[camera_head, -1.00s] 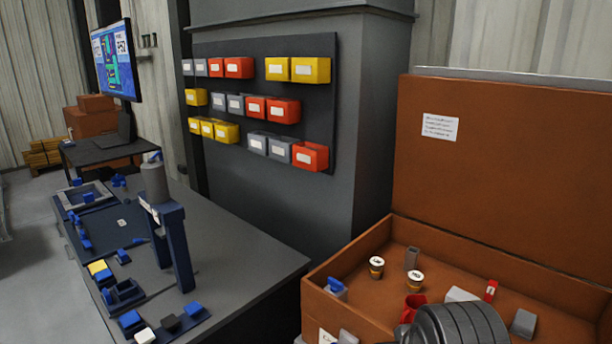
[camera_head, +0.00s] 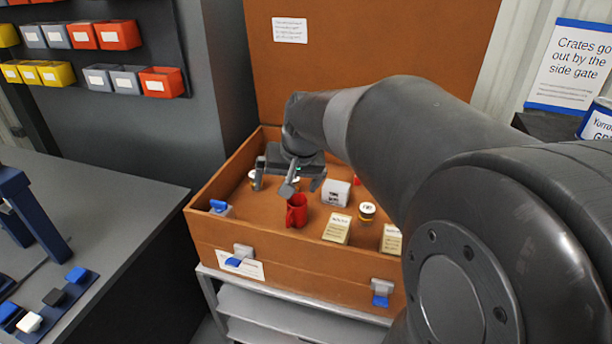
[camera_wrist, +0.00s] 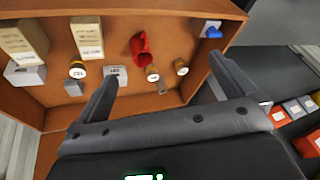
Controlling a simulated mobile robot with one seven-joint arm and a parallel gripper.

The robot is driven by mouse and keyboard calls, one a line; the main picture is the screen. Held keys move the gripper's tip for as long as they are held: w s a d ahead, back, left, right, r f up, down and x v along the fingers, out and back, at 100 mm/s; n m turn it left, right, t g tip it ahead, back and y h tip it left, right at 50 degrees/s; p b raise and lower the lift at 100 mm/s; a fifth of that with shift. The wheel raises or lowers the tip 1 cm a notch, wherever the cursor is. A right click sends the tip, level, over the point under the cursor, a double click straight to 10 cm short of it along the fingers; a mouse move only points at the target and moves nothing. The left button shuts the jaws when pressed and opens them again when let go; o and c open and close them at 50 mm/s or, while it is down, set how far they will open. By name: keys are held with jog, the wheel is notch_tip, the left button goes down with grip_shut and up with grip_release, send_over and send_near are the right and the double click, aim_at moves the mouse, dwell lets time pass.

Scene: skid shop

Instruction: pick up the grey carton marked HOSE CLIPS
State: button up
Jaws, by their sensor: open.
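A pale grey carton with dark print (camera_head: 336,192) stands in the open brown case, right of my gripper (camera_head: 304,186). It also shows in the wrist view (camera_wrist: 116,75), near the left finger's tip. Its print is too small to read surely. Another pale grey labelled carton (camera_wrist: 25,75) lies at the left in the wrist view; I cannot tell which one is marked HOSE CLIPS. My gripper is open and empty above the case, its fingers also showing in the wrist view (camera_wrist: 163,74).
Two tall cream cartons (camera_head: 337,229) (camera_head: 391,239) and a lidded jar (camera_head: 367,211) stand to the right. The case's front wall (camera_head: 290,262) and upright lid (camera_head: 370,60) bound the space. A grey workbench (camera_head: 110,215) is at left.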

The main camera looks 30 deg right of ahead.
jog(key=w+d+f+m+h, duration=0.1)
jog(key=w+d+f+m, duration=0.15)
jog(key=w+d, duration=0.25)
jog(key=w+d+f+m, duration=0.1)
jog(key=w+d+f, duration=0.3)
jog(key=w+d, duration=0.2)
jog(key=m+g+h, duration=0.2)
jog(key=h, duration=0.1)
send_near(336, 186)
jog(key=f, duration=0.1)
jog(key=x, duration=0.6)
jog(key=shift+w+d+f, duration=0.15)
jog(key=shift+w+d, duration=0.15)
jog(key=shift+w, duration=0.05)
jog(key=shift+x, duration=2.65)
jog(key=shift+s+a, duration=0.1)
jog(key=shift+s, duration=0.05)
jog(key=shift+c, duration=0.2)
jog(key=c, duration=0.9)
